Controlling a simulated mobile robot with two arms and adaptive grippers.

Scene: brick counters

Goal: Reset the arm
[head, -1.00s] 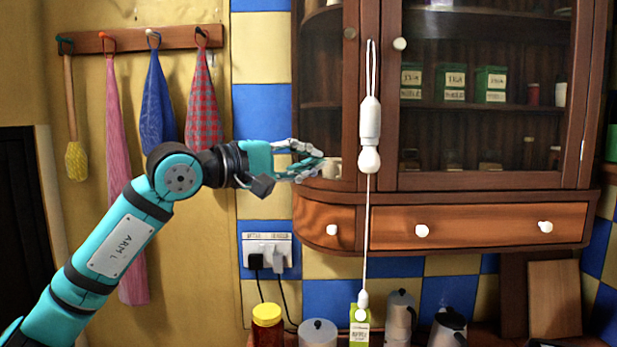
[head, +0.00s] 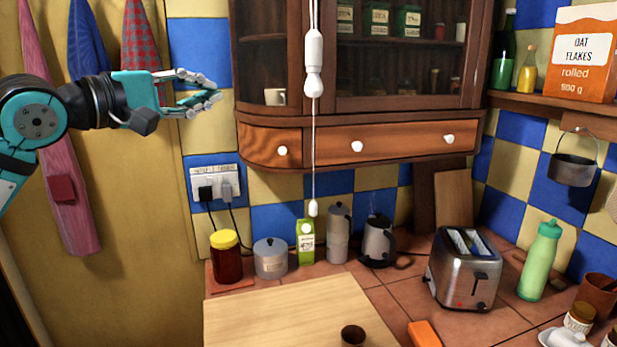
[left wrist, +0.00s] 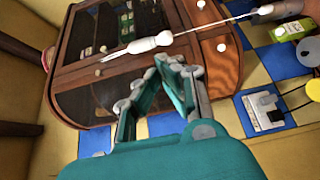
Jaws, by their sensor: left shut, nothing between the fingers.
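My left arm (head: 82,103) is teal and black and reaches in from the left in the head view. Its gripper (head: 216,92) is raised in front of the blue and cream tiles, just left of the wall cabinet in the picture. In the left wrist view the fingers (left wrist: 180,66) come together at the tips, shut and empty, with the tilted cabinet behind them. My right gripper is in neither view.
A white pull cord (head: 313,78) hangs before the glazed cabinet (head: 400,132). Below, the counter holds a red jar (head: 227,262), a toaster (head: 467,270), a green bottle (head: 540,262) and a wooden board (head: 270,318). Towels (head: 65,150) hang behind my arm.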

